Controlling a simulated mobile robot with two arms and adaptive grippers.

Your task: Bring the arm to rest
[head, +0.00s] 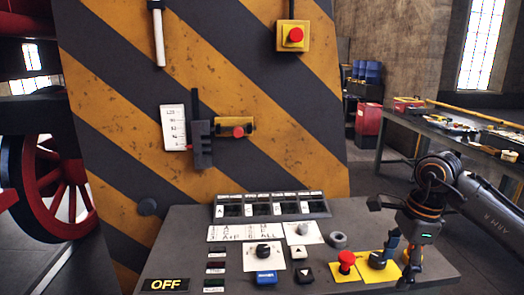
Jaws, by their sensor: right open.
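My right gripper (401,259) hangs at the right end of the grey control desk (190,228), its fingers pointing down and apart. It is open, and I see nothing held in it. Its fingertips are close to a dark round knob (377,260) on a yellow plate; I cannot tell whether they touch it. My right arm (485,205) comes in from the right, bent at the wrist above the desk. My left gripper is not in view.
Beside the knob stands a red mushroom button (346,260). Further left are a black selector (263,251), arrow buttons and an OFF sign (165,285). A striped panel (300,120) rises behind the desk. A workbench (440,131) with tools stands behind my right arm.

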